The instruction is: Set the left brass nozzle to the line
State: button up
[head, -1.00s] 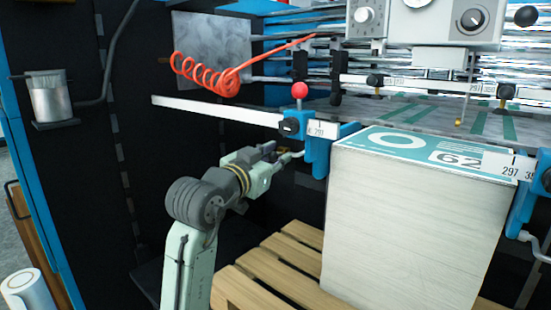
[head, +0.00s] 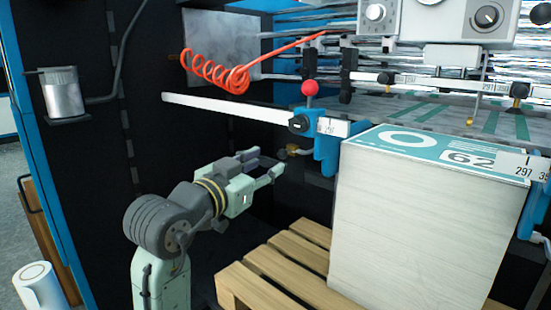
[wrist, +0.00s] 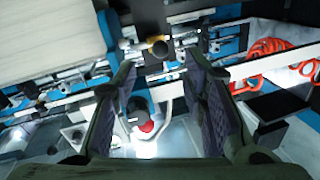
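The left brass nozzle (head: 293,150) is small and sits on a bent pipe at the left blue bracket (head: 326,152), under a red ball knob. My gripper (head: 268,166) is just left of and below it, with its fingers apart and nothing visible between them. In the wrist view, a brass-coloured round end (wrist: 158,48) shows beyond and between the spread fingertips, and they do not appear to grip it. A white scale plate (head: 333,127) is on the bracket. Its marks are too small to read, and I cannot make out a line at the nozzle.
A tall pale paper stack (head: 415,230) marked 62 stands close right of the bracket on a wooden pallet (head: 265,283). A white rail (head: 225,110) runs above my gripper. A coiled red hose (head: 225,76) hangs behind the rail.

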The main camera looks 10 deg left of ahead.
jog(key=v, duration=0.3)
jog(key=shift+s+a, duration=0.25)
jog(key=shift+s, duration=0.1)
